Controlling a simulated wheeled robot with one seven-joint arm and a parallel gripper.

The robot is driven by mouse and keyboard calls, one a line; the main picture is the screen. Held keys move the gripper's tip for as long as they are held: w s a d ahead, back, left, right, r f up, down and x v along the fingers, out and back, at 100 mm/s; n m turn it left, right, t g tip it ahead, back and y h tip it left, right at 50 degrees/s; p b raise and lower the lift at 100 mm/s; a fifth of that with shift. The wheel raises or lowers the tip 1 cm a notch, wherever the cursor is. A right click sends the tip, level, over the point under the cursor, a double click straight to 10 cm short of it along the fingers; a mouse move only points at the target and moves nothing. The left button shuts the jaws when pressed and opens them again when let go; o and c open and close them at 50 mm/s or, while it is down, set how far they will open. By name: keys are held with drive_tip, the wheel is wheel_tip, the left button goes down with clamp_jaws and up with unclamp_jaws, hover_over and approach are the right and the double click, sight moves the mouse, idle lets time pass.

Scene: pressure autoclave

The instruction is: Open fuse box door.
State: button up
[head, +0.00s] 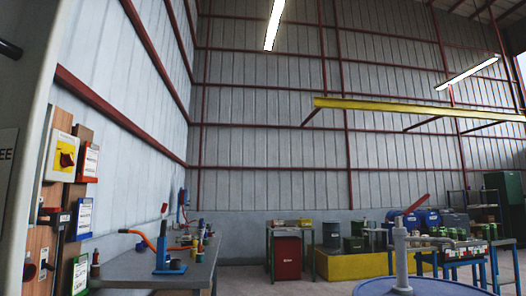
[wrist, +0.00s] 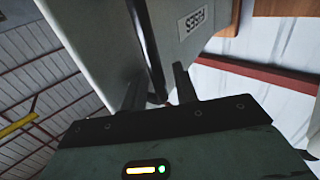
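The fuse box (wrist: 208,42) is grey and shows close up in the wrist view, with an upside-down "FUSES" label (wrist: 195,20) on one face. A second grey face (wrist: 95,42) lies to its left. A dark upright strip (wrist: 155,55) runs between the two faces; I cannot tell if it is a handle or a gap at the door's edge. My gripper (wrist: 158,84) is open, its two dark fingers apart on either side of the strip's lower end. Contact is not clear.
In the head view a large pale panel (head: 22,120) fills the left edge. Switch boxes (head: 63,156) and tags hang on the left wall. A workbench (head: 150,272) with tools stands below. A blue round top (head: 425,288) is at lower right. A yellow beam (head: 420,109) crosses above.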

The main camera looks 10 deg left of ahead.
drive_tip(key=b+v, duration=0.6)
drive_tip(key=v, duration=1.1)
drive_tip(key=shift+s, duration=0.25)
drive_tip(key=shift+d+f, duration=0.1)
drive_tip(key=w+a+f+n+g+h, duration=0.1)
drive_tip(key=w+f+h, duration=0.35)
drive_tip(key=f, duration=0.95)
drive_tip(key=w+a+f+n+g+h, duration=0.1)
drive_tip(key=w+f+h, duration=0.1)
drive_tip(key=w+f, duration=0.85)
drive_tip(key=w+d+f+g+h, duration=0.1)
drive_tip(key=w+d+f+h, duration=0.15)
drive_tip(key=f, duration=0.55)
drive_tip(key=w+d+f+g+h, duration=0.1)
drive_tip(key=d+f, duration=0.2)
drive_tip(key=f, duration=0.5)
drive_tip(key=s+d+f+m+g+h, duration=0.1)
drive_tip(key=d+f+m+g+h, duration=0.15)
drive_tip(key=d+f, duration=0.95)
drive_tip(key=s+d+f+m+g+h, duration=0.2)
drive_tip(key=d+f+m+g, duration=0.1)
drive_tip(key=d+f, duration=0.95)
wheel_tip(320, 180, up, 16)
drive_tip(key=p, duration=1.6)
drive_tip(key=shift+s+d+p, duration=0.25)
drive_tip(key=shift+d+p, duration=0.15)
